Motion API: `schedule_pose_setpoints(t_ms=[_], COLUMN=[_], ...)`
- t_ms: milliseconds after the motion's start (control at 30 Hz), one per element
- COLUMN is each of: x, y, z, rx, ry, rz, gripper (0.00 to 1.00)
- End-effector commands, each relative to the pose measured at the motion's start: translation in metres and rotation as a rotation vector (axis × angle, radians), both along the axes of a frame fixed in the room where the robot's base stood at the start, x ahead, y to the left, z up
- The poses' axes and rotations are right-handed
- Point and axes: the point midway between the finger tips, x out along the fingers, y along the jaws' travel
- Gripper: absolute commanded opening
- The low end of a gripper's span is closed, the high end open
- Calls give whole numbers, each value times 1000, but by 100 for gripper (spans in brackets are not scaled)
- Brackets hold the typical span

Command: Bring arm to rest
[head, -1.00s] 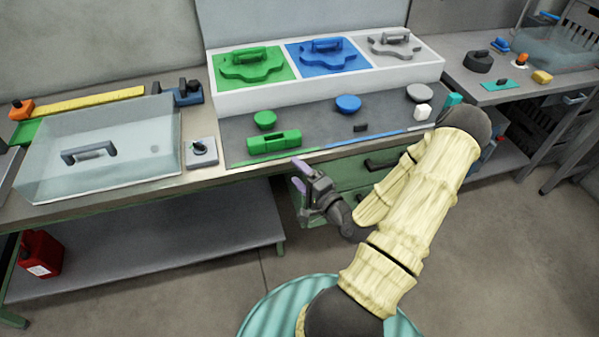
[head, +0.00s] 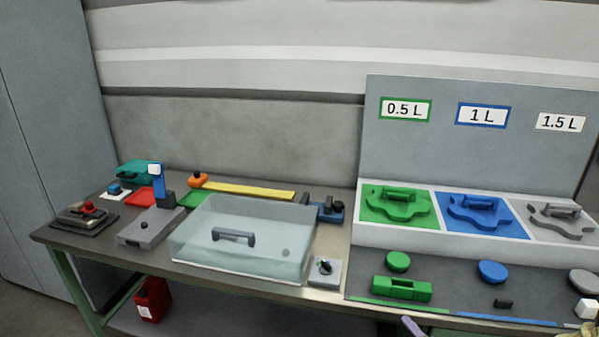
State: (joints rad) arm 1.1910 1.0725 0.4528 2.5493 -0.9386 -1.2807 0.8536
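Only a purple fingertip of my gripper (head: 412,326) shows, at the bottom edge of the head view. It is in front of the bench edge, below the green block with a slot (head: 402,288). The rest of my gripper and my arm are out of the frame, so its opening and anything between the fingers are hidden.
A clear-lidded box (head: 240,240) with a dark handle stands on the bench, beside a small grey switch box (head: 325,271). Green (head: 397,205), blue (head: 480,212) and grey (head: 560,221) handled plates sit in a white rack. A red canister (head: 152,299) is below.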

Motion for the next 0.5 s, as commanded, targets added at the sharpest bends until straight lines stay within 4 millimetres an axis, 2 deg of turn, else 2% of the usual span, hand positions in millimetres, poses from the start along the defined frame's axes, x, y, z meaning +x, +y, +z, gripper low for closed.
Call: schedule_pose_setpoints(t_ms=[100, 267, 367, 500], x=[6, 4, 0, -7], y=[20, 36, 42, 49], z=[-5, -8, -2, 17], rx=[-204, -481, -638, -830], ry=[148, 339, 442, 565], rz=[122, 269, 348, 444], gripper=[66, 66, 66, 66])
